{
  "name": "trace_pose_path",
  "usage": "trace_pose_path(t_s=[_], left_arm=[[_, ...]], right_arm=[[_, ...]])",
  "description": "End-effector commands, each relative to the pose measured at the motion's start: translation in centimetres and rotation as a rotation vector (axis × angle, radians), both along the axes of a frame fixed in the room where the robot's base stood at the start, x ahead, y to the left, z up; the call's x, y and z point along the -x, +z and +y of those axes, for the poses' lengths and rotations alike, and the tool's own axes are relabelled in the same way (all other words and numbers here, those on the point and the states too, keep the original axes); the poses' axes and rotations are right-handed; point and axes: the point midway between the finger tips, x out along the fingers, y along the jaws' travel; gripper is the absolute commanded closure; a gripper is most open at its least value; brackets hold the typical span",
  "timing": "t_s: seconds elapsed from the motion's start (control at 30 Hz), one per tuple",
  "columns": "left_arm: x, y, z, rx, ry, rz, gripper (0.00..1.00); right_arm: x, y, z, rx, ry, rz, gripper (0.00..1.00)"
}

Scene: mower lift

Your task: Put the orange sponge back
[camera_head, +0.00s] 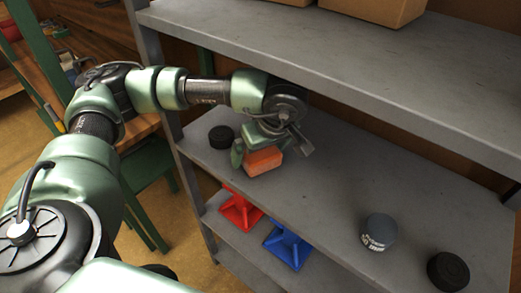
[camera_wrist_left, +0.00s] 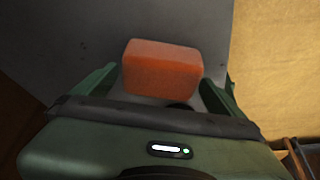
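The orange sponge (camera_head: 264,161) is a small block at the left part of the grey middle shelf (camera_head: 310,205), close to its front edge. My left gripper (camera_head: 259,152) is right at the sponge, reaching in from the left. In the left wrist view the sponge (camera_wrist_left: 162,68) lies between the two green fingers (camera_wrist_left: 160,85) of my left gripper. The fingers stand apart, with a gap visible on each side of the sponge. Whether the sponge rests on the shelf is hard to tell. My right gripper is not in view.
A black round puck (camera_head: 221,137) sits just left of the gripper. A dark grey can (camera_head: 379,231) and another black puck (camera_head: 448,271) stand on the right. Red (camera_head: 240,210) and blue (camera_head: 287,246) stands are on the lower shelf. The upper shelf (camera_head: 330,55) hangs above my arm.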

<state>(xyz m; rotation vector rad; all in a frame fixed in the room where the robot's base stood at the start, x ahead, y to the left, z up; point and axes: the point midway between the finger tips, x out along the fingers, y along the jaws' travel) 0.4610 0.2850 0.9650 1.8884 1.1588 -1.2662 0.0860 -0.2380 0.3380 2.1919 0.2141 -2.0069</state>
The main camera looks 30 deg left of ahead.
Motion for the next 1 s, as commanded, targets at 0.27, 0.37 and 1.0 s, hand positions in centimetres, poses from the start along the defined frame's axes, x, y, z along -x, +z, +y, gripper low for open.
trace_pose_path(t_s=[0.27, 0.37, 1.0], left_arm=[[0.0, 0.4, 0.0, 0.0, 0.0, -0.001, 0.0], [0.0, 1.0, -0.5, 0.003, -0.002, -0.005, 0.0], [5.4, 1.3, -10.8, 0.0, -0.003, -0.001, 0.0]], right_arm=[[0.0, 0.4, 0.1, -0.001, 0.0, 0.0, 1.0], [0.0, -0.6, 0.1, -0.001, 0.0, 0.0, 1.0], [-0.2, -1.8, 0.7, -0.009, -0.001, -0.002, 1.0]])
